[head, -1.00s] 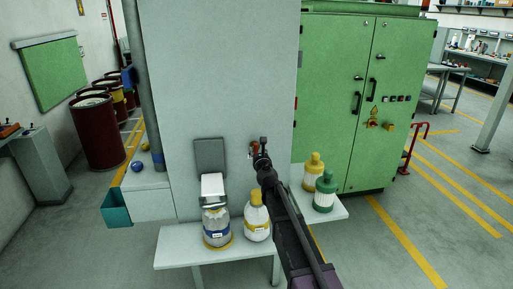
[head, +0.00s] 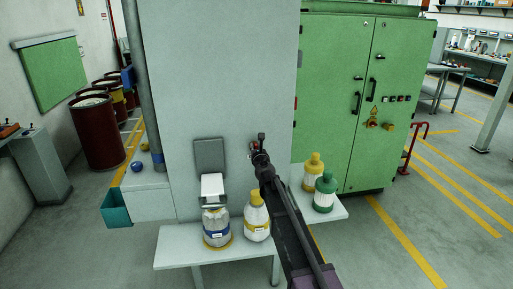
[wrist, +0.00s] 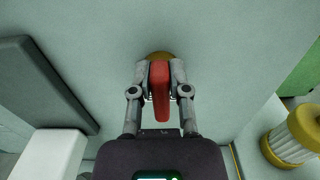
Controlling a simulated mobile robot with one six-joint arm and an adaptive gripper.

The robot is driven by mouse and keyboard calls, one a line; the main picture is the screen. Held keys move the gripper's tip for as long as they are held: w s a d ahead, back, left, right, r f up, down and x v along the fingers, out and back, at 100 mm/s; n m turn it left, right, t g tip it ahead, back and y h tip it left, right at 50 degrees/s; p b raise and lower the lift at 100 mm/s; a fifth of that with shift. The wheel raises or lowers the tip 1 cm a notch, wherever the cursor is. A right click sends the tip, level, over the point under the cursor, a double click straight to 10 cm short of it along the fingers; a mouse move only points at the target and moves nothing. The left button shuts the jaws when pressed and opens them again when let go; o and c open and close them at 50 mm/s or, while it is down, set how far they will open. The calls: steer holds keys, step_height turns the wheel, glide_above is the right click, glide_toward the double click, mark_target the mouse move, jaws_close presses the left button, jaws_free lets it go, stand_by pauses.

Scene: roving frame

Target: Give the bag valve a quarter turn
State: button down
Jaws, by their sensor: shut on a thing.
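The bag valve shows in the wrist view as a red handle (wrist: 160,88) with a yellow round base (wrist: 159,56) behind it, on the pale wall panel. My gripper (wrist: 160,80) has one finger on each side of the red handle and is shut on it. In the head view my gripper (head: 260,150) is at the right part of the grey panel, with only a bit of red showing beside it. My arm and gripper hide most of the valve there.
A white bench (head: 175,252) below holds a blue-banded bottle (head: 216,228) and a yellow-capped bottle (head: 256,218). A yellow-capped jar (head: 313,173) and a green-capped jar (head: 325,192) stand right of my arm. A dark grey plate (wrist: 45,80) is left of my gripper.

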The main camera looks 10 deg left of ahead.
steer(key=shift+d, duration=0.1)
steer(key=shift+m, duration=0.3)
steer(key=m, duration=0.3)
steer(key=shift+w+d+f+m, duration=0.1)
steer(key=shift+d+m, duration=0.15)
steer(key=shift+m, duration=0.15)
steer(key=shift+w+d+f+m+b, duration=0.1)
steer(key=shift+d+f+m+b, duration=0.2)
steer(key=shift+m, duration=1.95)
steer(key=shift+w+d+f+m+b, duration=0.1)
steer(key=shift+f+m+b, duration=0.25)
steer(key=shift+m, duration=1.95)
steer(key=shift+d+f+m+b, duration=0.25)
steer(key=shift+m+b, duration=0.1)
steer(key=shift+m, duration=1.9)
